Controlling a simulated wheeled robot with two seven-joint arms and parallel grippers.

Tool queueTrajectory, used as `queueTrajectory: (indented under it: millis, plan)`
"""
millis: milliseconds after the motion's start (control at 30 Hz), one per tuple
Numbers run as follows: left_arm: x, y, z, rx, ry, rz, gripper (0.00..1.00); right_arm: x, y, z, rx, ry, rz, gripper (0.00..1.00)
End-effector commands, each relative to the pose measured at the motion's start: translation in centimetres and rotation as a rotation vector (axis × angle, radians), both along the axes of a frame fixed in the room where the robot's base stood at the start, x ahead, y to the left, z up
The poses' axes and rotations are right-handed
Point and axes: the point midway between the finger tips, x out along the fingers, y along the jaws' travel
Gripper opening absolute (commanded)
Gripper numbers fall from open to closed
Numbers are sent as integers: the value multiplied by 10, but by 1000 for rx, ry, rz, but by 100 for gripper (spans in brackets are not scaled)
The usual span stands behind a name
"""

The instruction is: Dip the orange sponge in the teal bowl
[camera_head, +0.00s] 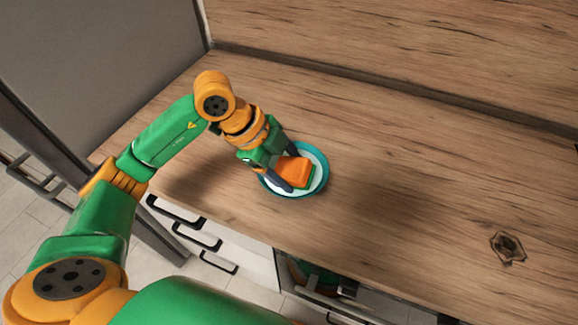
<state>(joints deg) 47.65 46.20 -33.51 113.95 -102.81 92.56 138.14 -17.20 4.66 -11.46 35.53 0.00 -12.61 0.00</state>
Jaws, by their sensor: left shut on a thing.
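The teal bowl (322,180) stands on the wooden counter, with a pale inside and a teal rim. The orange sponge (294,172) has a green layer along its edge and is over the bowl, within its rim in the picture. My left gripper (288,170) reaches in from the left and is shut on the sponge, its dark fingers on either side. The fingers and sponge hide part of the bowl. I cannot tell whether the sponge touches the bowl's inside. My right gripper is not in view.
The wooden counter (420,200) is clear to the right of the bowl, apart from a dark knot-like mark (508,247). An oak splashback (400,45) rises behind. Drawers with dark handles (197,236) are below the front edge. A grey panel (100,60) stands at the left.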

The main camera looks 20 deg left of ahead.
Motion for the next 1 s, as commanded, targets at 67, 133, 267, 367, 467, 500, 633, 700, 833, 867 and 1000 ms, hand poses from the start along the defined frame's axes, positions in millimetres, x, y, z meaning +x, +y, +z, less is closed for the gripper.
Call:
queueTrajectory:
  millis: [67,133,267,367,467,500,633,700,833,867,1000]
  plan:
    - [0,0,0,0,0,0,25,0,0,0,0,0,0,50]
    - [0,0,0,0,0,0,25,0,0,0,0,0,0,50]
    - [0,0,3,0,0,0,25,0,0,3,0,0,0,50]
    - [0,0,13,0,0,0,25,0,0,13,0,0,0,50]
    - [0,0,26,0,0,0,25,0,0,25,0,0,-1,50]
    - [0,0,31,0,0,0,25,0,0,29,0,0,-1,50]
    - [0,0,46,0,0,0,25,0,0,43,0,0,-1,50]
    - [0,0,53,0,-1,0,25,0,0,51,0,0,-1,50]
    - [0,0,67,0,-1,0,25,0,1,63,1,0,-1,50]
    - [0,0,69,0,-1,0,25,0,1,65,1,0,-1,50]
    - [0,0,67,0,0,0,25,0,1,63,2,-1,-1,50]
